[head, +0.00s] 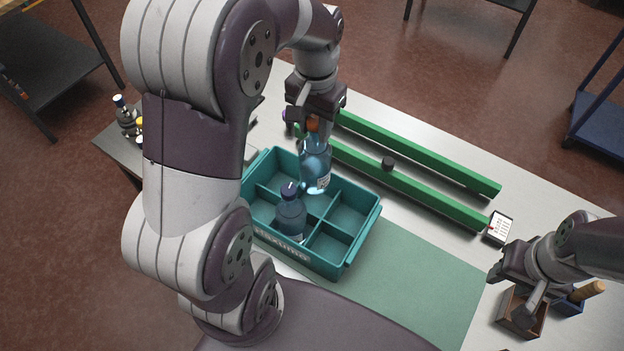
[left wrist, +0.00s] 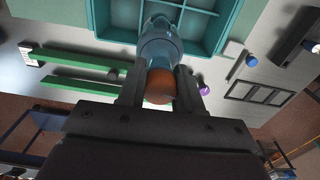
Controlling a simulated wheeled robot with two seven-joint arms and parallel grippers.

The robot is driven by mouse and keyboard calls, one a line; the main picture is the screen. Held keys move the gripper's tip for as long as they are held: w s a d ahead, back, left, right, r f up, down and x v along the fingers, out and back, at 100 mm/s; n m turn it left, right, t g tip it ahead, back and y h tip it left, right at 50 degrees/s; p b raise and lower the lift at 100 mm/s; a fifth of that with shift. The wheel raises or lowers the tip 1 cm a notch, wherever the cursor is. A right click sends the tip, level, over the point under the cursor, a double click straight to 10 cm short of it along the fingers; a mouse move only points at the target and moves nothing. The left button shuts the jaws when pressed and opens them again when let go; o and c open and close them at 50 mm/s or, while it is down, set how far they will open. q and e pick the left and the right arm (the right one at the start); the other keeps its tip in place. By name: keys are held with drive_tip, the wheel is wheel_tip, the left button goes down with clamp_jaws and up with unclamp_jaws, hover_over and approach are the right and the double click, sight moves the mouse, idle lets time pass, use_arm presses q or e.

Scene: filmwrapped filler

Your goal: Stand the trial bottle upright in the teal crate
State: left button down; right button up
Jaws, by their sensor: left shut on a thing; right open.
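A clear blue bottle with an orange cap (head: 317,168), likely the trial bottle, hangs nearly upright from my left gripper (head: 313,124), which is shut on its cap end. In the left wrist view the bottle (left wrist: 161,45) points away from the fingers toward the crate. The teal crate (head: 361,229) is divided into several compartments. The bottle's base is over or inside its back part; I cannot tell whether it touches the floor. A dark blue bottle with a dark cap (head: 290,215) stands in a front compartment. My right gripper (head: 497,277) is open and empty at the right.
Two green rails (head: 415,153) lie behind the crate, with a small black cap (head: 388,163) by them. A white labelled box (head: 500,228), a brown box (head: 521,313) and a green mat (head: 419,277) are to the right. Small bottles (head: 125,115) stand at far left.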

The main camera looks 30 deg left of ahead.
sight(315, 143)
use_arm(q)
wheel_tip(315, 143, down, 6)
drive_tip(key=shift+w+r+p, duration=0.1)
drive_tip(key=shift+r+p, duration=0.15)
drive_tip(key=shift+p, duration=0.35)
wheel_tip(315, 143, down, 4)
drive_tip(key=shift+f+p, duration=0.25)
drive_tip(key=shift+p, duration=0.05)
drive_tip(key=shift+f, duration=0.25)
use_arm(e)
drive_tip(key=shift+w+r, duration=0.1)
use_arm(q)
drive_tip(key=c, duration=0.8)
unclamp_jaws()
drive_tip(key=shift+f, duration=0.15)
drive_tip(key=shift+o, duration=0.2)
